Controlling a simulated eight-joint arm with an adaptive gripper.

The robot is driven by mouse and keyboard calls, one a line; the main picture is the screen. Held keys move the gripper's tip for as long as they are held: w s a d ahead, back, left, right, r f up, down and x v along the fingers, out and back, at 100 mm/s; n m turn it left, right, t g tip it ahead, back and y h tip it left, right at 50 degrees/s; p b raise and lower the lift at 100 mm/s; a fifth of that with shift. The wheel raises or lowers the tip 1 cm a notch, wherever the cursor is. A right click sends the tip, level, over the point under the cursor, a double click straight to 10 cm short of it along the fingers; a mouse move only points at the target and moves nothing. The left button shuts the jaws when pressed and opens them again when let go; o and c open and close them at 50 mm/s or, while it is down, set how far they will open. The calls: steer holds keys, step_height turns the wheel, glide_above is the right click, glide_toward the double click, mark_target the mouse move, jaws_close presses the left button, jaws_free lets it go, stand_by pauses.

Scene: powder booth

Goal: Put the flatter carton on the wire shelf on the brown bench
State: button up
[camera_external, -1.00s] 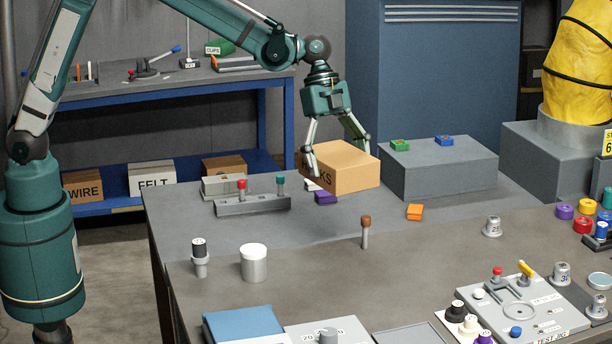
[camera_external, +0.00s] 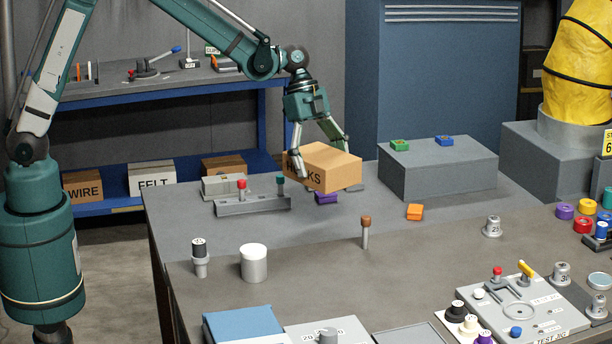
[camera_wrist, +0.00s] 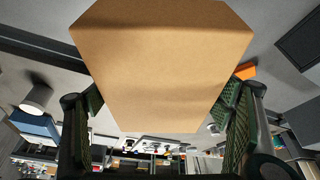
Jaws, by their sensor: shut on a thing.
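My gripper (camera_external: 318,152) is shut on a tan carton (camera_external: 335,174) whose partly hidden label begins with H and ends in KS. The carton hangs over the grey-brown bench (camera_external: 215,290), above a purple block (camera_external: 326,198); the gap under it is hard to judge. In the wrist view the carton (camera_wrist: 160,60) fills the upper middle between the green-padded fingers. A WIRE carton (camera_external: 82,187), a FELT carton (camera_external: 151,178) and a brown carton (camera_external: 224,165) stand on the lower blue shelf (camera_external: 125,202) at the back left.
A grey block (camera_external: 440,172) with small green and blue pieces stands right of the carton. A grey channel (camera_external: 252,205) with red and green knobs lies to the left. An orange block (camera_external: 414,212), a brown-topped peg (camera_external: 366,232) and a white canister (camera_external: 254,263) stand nearer. Open bench lies between them.

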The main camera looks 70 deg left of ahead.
steer(key=shift+f, duration=2.05)
steer(key=shift+f, duration=3.15)
steer(key=shift+f, duration=0.1)
steer(key=shift+f+b, duration=0.4)
steer(key=shift+f, duration=1.35)
steer(key=shift+f, duration=0.15)
steer(key=o, duration=1)
steer(key=shift+o, duration=0.2)
